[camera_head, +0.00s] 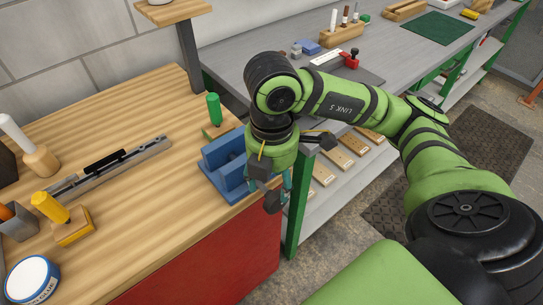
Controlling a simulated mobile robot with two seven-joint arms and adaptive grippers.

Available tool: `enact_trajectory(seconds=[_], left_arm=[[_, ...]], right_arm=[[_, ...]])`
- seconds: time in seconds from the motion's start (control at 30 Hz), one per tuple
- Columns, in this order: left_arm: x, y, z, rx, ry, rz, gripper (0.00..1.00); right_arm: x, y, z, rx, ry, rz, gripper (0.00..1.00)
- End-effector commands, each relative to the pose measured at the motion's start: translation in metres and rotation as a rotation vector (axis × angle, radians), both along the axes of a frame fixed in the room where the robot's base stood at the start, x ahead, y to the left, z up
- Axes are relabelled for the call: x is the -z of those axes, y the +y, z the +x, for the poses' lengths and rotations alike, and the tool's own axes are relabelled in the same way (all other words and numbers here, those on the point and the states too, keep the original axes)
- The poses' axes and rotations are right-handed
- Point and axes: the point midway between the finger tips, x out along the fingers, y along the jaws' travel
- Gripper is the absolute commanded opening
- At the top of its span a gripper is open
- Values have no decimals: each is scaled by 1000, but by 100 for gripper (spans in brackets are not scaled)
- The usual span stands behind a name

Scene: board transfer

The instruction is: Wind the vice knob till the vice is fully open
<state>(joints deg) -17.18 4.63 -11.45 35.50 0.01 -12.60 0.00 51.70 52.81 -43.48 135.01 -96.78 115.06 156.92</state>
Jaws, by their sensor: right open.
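The blue vice (226,166) sits at the right edge of the wooden bench, with its body and part of a jaw in view. My right gripper (278,192) points down at the vice's right end, just past the bench edge. It is open, with its dark fingers spread. The vice knob is hidden behind or between the fingers, so I cannot tell whether they touch it. How far the vice jaws stand apart is hard to tell. My left gripper is not in view.
On the wooden bench (120,110) stand a green-handled tool (214,109), a metal rail (110,171), a yellow-handled tool (50,207) and a glue tin (32,280). A grey workbench (225,62) lies behind my right arm. Wooden boards (335,157) rest on its lower shelf.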

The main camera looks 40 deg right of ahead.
Motion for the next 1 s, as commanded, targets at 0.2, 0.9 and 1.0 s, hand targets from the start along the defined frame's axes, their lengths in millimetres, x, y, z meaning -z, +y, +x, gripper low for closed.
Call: enact_trajectory(seconds=[0.2,0.9,1.0], left_arm=[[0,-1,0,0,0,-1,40],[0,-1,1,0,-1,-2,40],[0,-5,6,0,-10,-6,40]], right_arm=[[-21,0,0,1,-2,-1,58],[-25,0,0,0,1,0,58],[-25,0,0,0,2,0,58]])
